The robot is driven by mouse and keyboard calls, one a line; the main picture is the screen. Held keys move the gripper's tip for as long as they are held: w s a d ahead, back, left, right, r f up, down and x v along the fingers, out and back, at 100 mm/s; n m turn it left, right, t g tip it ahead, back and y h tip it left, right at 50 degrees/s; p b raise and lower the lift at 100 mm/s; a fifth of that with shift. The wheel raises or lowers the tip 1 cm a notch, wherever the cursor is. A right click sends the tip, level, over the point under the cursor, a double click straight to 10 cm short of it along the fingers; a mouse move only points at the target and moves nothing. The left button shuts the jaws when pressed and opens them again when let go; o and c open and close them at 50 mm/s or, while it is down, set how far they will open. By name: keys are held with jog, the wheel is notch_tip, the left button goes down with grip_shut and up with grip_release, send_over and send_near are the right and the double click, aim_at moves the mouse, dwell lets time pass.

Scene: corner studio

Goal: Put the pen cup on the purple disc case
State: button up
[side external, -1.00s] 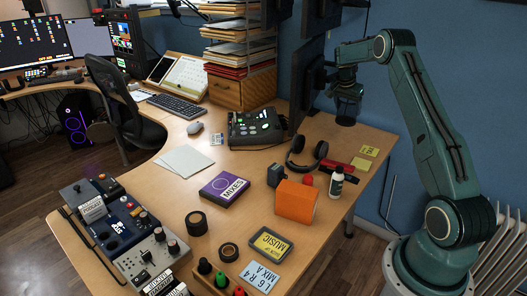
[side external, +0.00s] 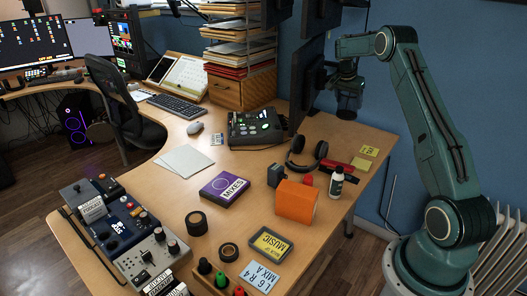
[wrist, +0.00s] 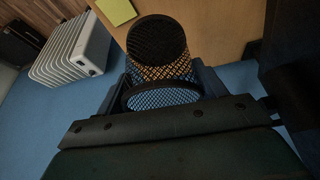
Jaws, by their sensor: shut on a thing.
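The pen cup is a dark wire-mesh cup; it shows in the wrist view (wrist: 160,62) between my fingers, and in the side view (side external: 349,103) it hangs below my wrist. My gripper (side external: 348,87) is shut on it and holds it in the air over the far right part of the desk, near the wall. The fingers hide part of the cup's sides. The purple disc case (side external: 222,187), labelled MIXES, lies flat at mid desk, far to the left of my gripper in the side view. Its top is bare.
Headphones (side external: 296,165), an orange box (side external: 296,201), a white bottle (side external: 337,182) and a dark small box (side external: 276,175) stand between cup and case. Black tape rolls (side external: 196,223) lie in front of the case.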

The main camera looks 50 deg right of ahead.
jog(key=w+a+f+n+t, duration=0.1)
jog(key=w+a+n, duration=0.15)
jog(key=a, duration=0.75)
jog(key=w+a+f+n, duration=0.1)
jog(key=w+a+f, duration=0.15)
jog(key=a, duration=0.65)
notch_tip(320, 180, up, 6)
jog(key=n+t+y, duration=0.3)
jog(key=n+t, duration=0.1)
jog(key=n, duration=0.9)
send_over(225, 187)
notch_tip(225, 187, down, 16)
jog(key=shift+r, duration=0.15)
jog(key=shift+m, duration=0.25)
jog(key=shift+f, duration=2.1)
jog(key=shift+f, duration=0.1)
jog(key=o, duration=1)
